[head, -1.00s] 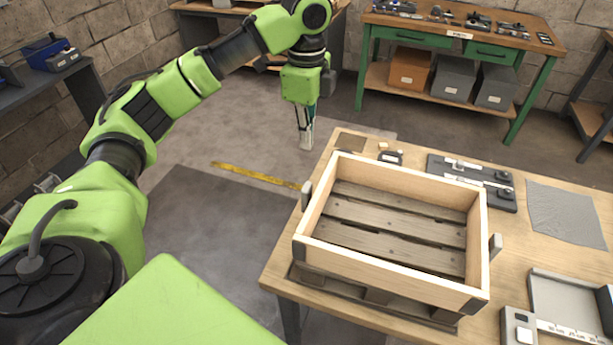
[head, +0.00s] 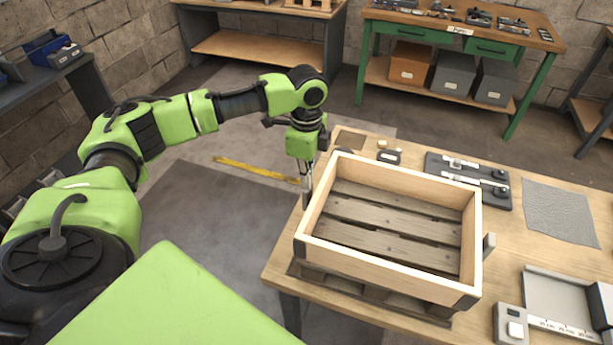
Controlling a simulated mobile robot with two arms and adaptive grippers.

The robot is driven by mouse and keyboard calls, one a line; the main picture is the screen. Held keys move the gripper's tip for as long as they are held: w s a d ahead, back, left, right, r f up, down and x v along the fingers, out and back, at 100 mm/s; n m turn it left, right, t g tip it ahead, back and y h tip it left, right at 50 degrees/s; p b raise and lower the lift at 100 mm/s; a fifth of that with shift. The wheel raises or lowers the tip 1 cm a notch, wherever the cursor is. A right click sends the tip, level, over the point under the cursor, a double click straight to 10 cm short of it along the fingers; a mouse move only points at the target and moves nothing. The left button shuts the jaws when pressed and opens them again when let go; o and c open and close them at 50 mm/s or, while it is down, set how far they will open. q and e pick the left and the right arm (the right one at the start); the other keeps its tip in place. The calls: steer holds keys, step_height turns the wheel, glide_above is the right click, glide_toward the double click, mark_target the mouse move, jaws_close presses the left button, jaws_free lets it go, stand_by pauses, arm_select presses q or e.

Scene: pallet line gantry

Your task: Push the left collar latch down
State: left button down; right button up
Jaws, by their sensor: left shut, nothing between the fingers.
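The wooden collar (head: 375,270) sits on a pallet (head: 365,292) on the workbench. My left gripper (head: 307,186) is shut and empty, pointing down at the collar's left side. The left collar latch (head: 305,201) is a small grey piece at that side, mostly hidden by the fingertips. I cannot tell whether the fingers touch it or how it is tilted. The matching right latch (head: 489,246) stands upright on the collar's right side. My right gripper is not in view.
On the wooden workbench (head: 510,245) are a dark tray with tools (head: 468,180), a grey mat (head: 560,212) and a grey fixture with a scale (head: 560,300). The collar's inside is empty. Floor is open left of the bench.

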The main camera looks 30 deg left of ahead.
arm_select(q)
steer(key=shift+f, duration=1.9)
steer(key=shift+s, duration=0.1)
steer(key=shift+r, duration=0.1)
step_height(320, 180, up, 5)
steer(key=p, duration=0.6)
steer(key=shift+d, duration=0.1)
steer(key=shift+r+b, duration=0.25)
steer(key=shift+b, duration=0.5)
step_height(320, 180, up, 9)
steer(key=b, duration=0.2)
steer(key=shift+f, duration=0.2)
